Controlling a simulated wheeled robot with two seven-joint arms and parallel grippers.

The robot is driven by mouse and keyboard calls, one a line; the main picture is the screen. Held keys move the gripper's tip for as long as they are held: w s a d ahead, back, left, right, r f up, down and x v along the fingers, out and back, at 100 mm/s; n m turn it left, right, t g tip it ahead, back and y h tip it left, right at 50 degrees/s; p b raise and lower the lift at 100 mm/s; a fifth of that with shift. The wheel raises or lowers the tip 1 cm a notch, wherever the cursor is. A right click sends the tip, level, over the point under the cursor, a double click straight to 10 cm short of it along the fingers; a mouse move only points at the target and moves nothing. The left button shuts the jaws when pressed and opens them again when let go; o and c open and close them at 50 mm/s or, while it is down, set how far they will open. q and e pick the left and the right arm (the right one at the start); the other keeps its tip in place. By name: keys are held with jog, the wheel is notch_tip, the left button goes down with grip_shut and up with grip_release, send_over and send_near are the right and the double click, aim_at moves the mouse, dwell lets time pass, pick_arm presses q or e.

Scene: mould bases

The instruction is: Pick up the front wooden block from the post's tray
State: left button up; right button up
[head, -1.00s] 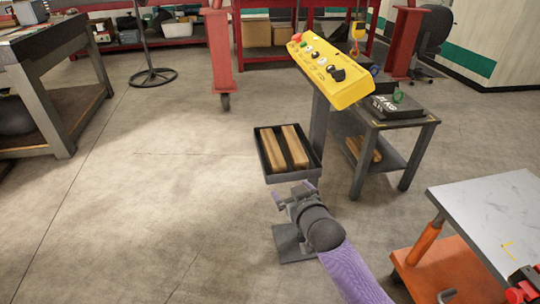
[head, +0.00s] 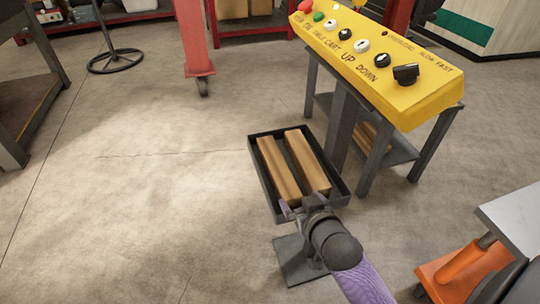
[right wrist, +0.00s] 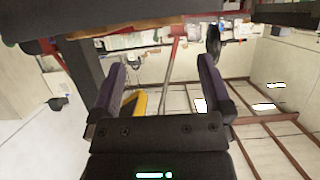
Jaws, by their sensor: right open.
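A dark tray (head: 255,180) on the control post holds two long wooden blocks. The left block (head: 278,170) and the right block (head: 308,161) lie side by side with a narrow gap, their long sides running away from me. My right gripper (head: 304,204) is at the tray's near edge, by the near ends of the blocks. It is open and holds nothing I can see. In the right wrist view its purple fingers (right wrist: 161,80) stand apart, with no block visible between them. The gripper hides part of the tray's near rim. My left gripper is not in view.
The yellow control panel (head: 375,60) with knobs stands behind and right of the tray. A dark metal table (head: 437,145) is behind the post. An orange cart with a pale top (head: 515,215) is at the lower right. The floor left of the tray is clear.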

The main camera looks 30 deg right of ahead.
aim_at(289, 188)
jog(key=b+x, duration=0.3)
jog(key=x, duration=0.1)
jog(key=f+b+x, duration=0.1)
jog(key=b+x, duration=0.2)
jog(key=x, duration=0.2)
jog(key=shift+s+a+f+b, duration=0.1)
jog(key=shift+s+a+b, duration=0.1)
jog(key=shift+b, duration=0.1)
jog(key=shift+w+d, duration=0.1)
jog(key=shift+w, duration=0.05)
jog(key=shift+r, duration=0.3)
jog(key=shift+c, duration=1.3)
jog(key=c, duration=1)
grip_shut()
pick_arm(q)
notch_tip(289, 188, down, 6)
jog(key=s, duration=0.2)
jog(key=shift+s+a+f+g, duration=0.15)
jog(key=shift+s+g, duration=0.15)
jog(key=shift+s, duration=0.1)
